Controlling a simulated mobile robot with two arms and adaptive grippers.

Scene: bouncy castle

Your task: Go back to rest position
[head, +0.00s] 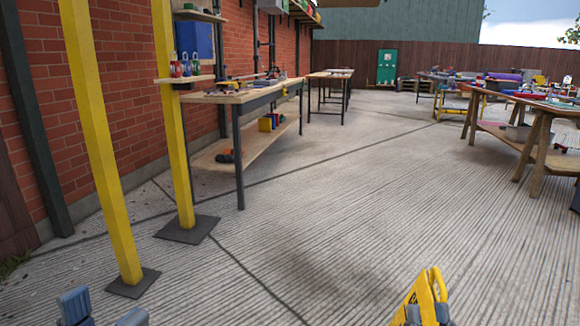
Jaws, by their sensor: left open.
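My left gripper (104,313) shows at the bottom left edge, with two blue-grey fingertips spread apart and nothing between them. My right gripper (427,314) shows at the bottom edge, right of the middle. Its blue-grey fingertips are on a yellow object (428,287) with dark markings, which points up and tapers to a narrow top. The lower part of this object and the rest of both grippers are cut off by the frame.
Yellow posts (98,130) on dark floor plates stand at the left by a brick wall (125,110). A workbench (240,95) with a lower shelf runs along the wall. A cluttered wooden table (490,120) stands at the right. The concrete floor (340,200) between is clear.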

